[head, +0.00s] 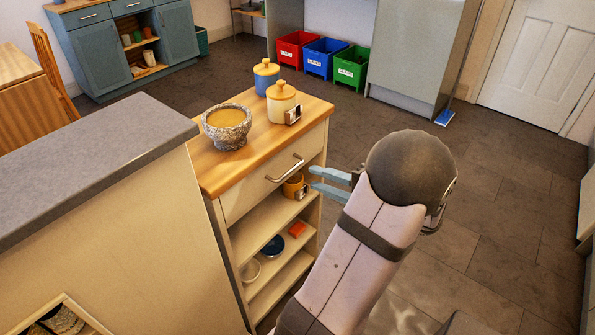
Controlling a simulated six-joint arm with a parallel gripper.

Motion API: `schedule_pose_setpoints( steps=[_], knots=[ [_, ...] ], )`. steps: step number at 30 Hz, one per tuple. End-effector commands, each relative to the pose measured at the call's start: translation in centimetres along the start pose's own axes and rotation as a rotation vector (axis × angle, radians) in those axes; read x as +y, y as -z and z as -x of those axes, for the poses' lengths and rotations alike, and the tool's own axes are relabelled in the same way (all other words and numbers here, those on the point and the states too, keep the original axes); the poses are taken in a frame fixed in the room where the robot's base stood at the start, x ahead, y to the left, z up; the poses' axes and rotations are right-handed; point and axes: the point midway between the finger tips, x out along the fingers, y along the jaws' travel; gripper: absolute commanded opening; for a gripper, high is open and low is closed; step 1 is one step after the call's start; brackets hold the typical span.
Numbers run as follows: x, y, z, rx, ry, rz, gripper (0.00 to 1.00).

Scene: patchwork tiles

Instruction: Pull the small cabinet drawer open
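The small cabinet (242,242) has a wooden top, one cream drawer (246,192) and open shelves below. The drawer looks shut, its front flush with the cabinet. A metal bar handle (287,170) runs across the drawer front. My gripper (313,177) has pale blue fingers with a gap between them. It is to the right of the handle, slightly below its right end, and looks apart from it. Nothing shows between the fingers. My arm comes up from the lower right and hides part of the floor.
A stone bowl (227,128), a blue jar (266,77) and a cream jar (281,104) stand on the cabinet top. A grey-topped counter (85,160) adjoins at left.

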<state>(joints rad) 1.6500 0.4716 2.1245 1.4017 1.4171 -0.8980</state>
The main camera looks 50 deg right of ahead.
Motion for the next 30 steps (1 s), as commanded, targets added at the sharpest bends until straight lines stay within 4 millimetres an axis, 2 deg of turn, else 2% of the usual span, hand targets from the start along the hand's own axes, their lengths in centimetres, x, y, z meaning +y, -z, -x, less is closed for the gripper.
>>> schedule_pose_setpoints(
  steps=[6,14,30],
  knots=[
    [-0.3,-0.4,0.0,-0.015,0.013,0.119,0.26],
    [-0.3,-0.5,-0.7,-0.018,0.011,0.124,0.26],
    [-0.3,-0.6,-6.8,-0.017,0.009,0.122,0.26]
  ],
)
